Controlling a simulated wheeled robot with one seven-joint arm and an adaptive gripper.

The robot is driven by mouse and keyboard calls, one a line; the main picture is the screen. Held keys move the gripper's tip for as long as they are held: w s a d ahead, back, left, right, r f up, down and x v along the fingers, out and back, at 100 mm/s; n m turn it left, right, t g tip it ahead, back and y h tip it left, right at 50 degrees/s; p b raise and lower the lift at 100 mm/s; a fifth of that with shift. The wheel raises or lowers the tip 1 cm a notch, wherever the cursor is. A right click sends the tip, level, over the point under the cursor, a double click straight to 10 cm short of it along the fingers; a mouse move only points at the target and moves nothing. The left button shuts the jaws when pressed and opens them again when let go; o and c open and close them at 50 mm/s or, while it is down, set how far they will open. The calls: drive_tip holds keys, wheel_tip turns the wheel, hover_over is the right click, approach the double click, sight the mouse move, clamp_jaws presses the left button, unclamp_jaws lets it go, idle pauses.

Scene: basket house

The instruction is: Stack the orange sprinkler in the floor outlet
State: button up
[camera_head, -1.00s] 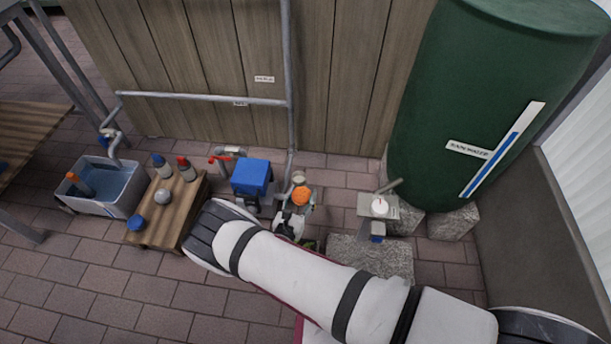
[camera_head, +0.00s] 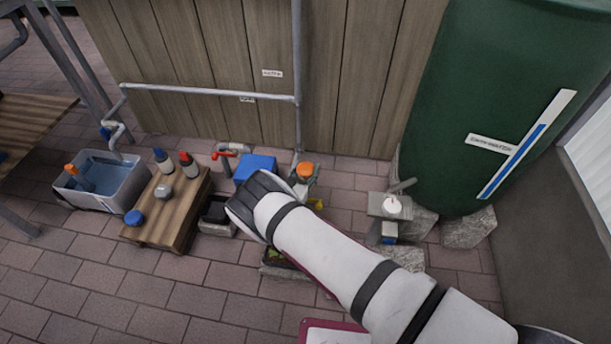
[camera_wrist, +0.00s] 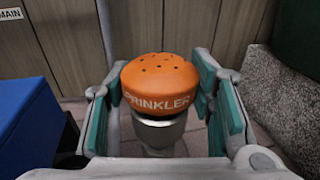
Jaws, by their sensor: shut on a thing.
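The orange sprinkler (camera_wrist: 160,82), a dotted dome lettered on its side, sits upright between the green-padded fingers of my gripper (camera_wrist: 163,108) in the wrist view. My gripper is shut on it. A grey metal cylinder shows directly under the dome; I cannot tell whether it is the sprinkler's own base or the floor outlet. In the head view the orange top (camera_head: 305,170) stands near the foot of the grey vertical pipe, beyond my arm. The floor outlet is not clearly seen there, hidden behind the sprinkler and my gripper.
A blue box (camera_head: 254,168) stands close left of my gripper, with a red-handled tap (camera_head: 222,155) beyond. A wooden pallet (camera_head: 160,228) with bottles and a water basin (camera_head: 92,190) are farther left. A stand (camera_head: 388,207) and green tank (camera_head: 470,110) are right.

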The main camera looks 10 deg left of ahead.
drive_tip(key=shift+f, duration=0.3)
drive_tip(key=shift+f, duration=0.1)
drive_tip(key=shift+f, duration=0.25)
drive_tip(key=o, duration=1.1)
drive_tip(key=shift+o, duration=0.2)
drive_tip(key=shift+r, duration=0.25)
drive_tip(key=shift+s+a+r, duration=0.15)
drive_tip(key=shift+s, duration=0.15)
drive_tip(key=p+v, duration=0.4)
drive_tip(key=v, duration=0.7)
drive_tip(key=shift+s, duration=0.2)
